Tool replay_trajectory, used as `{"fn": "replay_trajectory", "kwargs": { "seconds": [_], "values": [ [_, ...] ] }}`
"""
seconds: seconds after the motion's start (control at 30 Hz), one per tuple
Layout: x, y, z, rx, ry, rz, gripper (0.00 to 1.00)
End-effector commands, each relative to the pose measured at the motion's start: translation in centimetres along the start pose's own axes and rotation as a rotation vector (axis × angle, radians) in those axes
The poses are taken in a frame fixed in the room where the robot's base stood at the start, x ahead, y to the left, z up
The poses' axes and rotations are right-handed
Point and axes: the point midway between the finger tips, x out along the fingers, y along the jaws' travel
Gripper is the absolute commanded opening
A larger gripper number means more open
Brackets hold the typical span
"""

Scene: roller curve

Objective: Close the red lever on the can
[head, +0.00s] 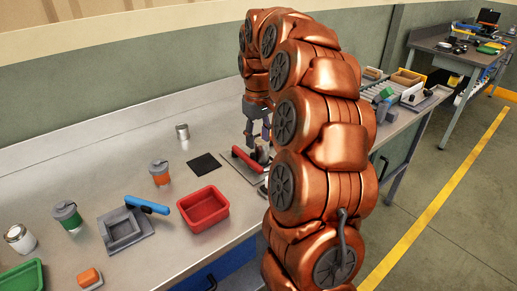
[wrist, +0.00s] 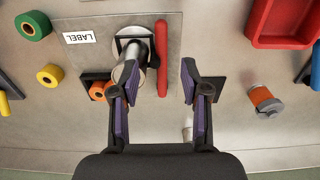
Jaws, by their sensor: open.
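The red lever (wrist: 162,60) lies as a long bar in the wrist view, beside a silver can (wrist: 133,47) with a black bracket around it on a grey plate (wrist: 196,26). In the head view the red lever (head: 247,160) lies low, near the plate, and my arm hides most of the can. My gripper (wrist: 160,74) is open and empty. Its purple-padded fingers reach in from below, with the lever's near end between their tips in the picture. In the head view my gripper (head: 256,138) is above the lever; contact cannot be told.
A red tray (head: 203,209), an orange can (head: 159,173) and a black square (head: 204,164) are left of the plate. A blue-handled fixture (head: 126,230) stands farther left. A small silver can (head: 182,132) is near the wall. Green (wrist: 33,25), yellow (wrist: 50,76) and orange rolls flank the plate.

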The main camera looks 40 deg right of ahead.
Motion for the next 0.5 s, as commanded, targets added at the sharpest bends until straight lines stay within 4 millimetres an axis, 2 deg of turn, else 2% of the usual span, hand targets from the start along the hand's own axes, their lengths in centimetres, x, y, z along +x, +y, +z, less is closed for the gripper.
{"fn": "replay_trajectory", "kwargs": {
  "seconds": [0.2, 0.5],
  "values": [
    [-1.6, 0.0, 0.0, 0.001, -0.001, 0.000, 0.46],
    [-1.9, 0.0, 0.0, 0.000, -0.001, 0.000, 0.46]
  ]
}}
